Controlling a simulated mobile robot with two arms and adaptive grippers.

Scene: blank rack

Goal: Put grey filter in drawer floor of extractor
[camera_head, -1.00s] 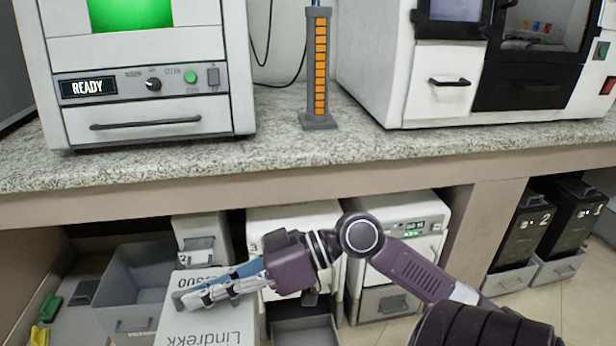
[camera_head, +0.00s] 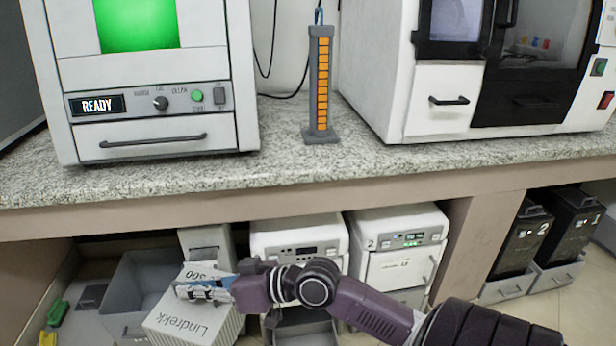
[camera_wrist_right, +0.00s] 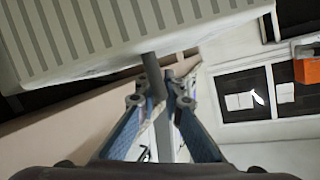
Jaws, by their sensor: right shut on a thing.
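A light grey block printed "Lindrekk" and "500", with ribbed sides, looks like the grey filter (camera_head: 192,325). It is low on the left in the head view, tilted. It fills the top left of the right wrist view (camera_wrist_right: 130,25). My right gripper (camera_head: 190,289) is shut over its top. In the wrist view the fingers (camera_wrist_right: 165,90) close on a short grey stub at the filter's edge. An open grey drawer (camera_head: 306,322) is partly hidden behind my right arm, under a white unit (camera_head: 297,236). I cannot tell which unit is the extractor. My left gripper is not in view.
The counter edge (camera_head: 330,185) runs above the arm. A grey bin (camera_head: 140,290) stands behind and left of the filter. A second white unit (camera_head: 398,235) and black canisters (camera_head: 520,238) stand to the right. A machine reading READY (camera_head: 150,105) stands on the counter.

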